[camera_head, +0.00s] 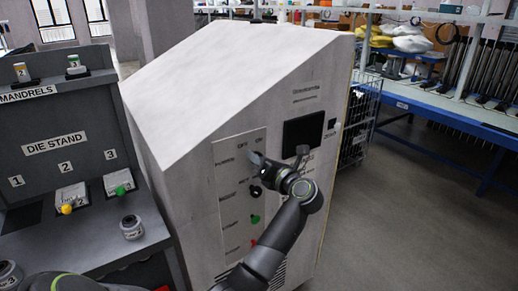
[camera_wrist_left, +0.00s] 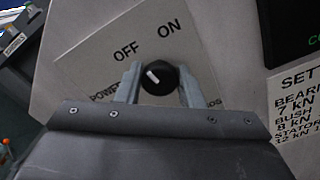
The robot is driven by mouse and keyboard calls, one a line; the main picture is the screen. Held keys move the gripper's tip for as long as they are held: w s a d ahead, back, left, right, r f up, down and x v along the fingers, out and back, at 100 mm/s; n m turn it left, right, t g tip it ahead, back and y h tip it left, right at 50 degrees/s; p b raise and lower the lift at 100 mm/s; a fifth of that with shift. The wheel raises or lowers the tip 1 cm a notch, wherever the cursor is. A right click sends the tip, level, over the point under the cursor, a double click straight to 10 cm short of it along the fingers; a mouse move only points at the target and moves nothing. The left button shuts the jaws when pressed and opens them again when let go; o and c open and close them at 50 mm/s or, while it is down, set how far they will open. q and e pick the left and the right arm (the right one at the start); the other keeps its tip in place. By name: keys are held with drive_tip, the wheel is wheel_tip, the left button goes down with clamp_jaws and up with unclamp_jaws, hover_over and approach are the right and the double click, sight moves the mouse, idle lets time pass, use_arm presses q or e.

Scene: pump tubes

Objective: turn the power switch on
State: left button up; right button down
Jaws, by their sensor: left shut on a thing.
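The power switch is a round black knob (camera_wrist_left: 158,77) with a white pointer mark, in the left wrist view. Its mark leans up and left, toward the word OFF; ON is printed to the right of OFF. My left gripper (camera_head: 260,164) is at the upper part of the light control panel (camera_head: 228,172) on the sloped grey cabinet (camera_head: 200,85). Its two fingers stand on either side of the knob, shut on it. In the head view the gripper hides the knob. My right gripper is in neither view.
Below the gripper the panel has another black knob (camera_head: 255,191), a green button (camera_head: 255,219) and a red button (camera_head: 253,242). A dark screen (camera_head: 303,131) is to the right. The die stand (camera_head: 60,150) is at the left. Open floor (camera_head: 400,220) lies to the right.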

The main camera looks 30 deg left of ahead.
use_arm(q)
drive_tip(key=m+p, duration=0.8)
drive_tip(key=shift+w+r+p, duration=0.1)
drive_tip(key=shift+r+p, duration=0.05)
drive_tip(key=shift+p, duration=0.25)
drive_tip(key=shift+f+m+p, duration=0.25)
drive_tip(key=shift+m+p, duration=1.25)
drive_tip(key=shift+m, duration=0.2)
drive_tip(key=o, duration=0.9)
drive_tip(key=shift+o, duration=0.2)
drive_tip(key=shift+d+f, duration=0.1)
drive_tip(key=shift+d, duration=0.05)
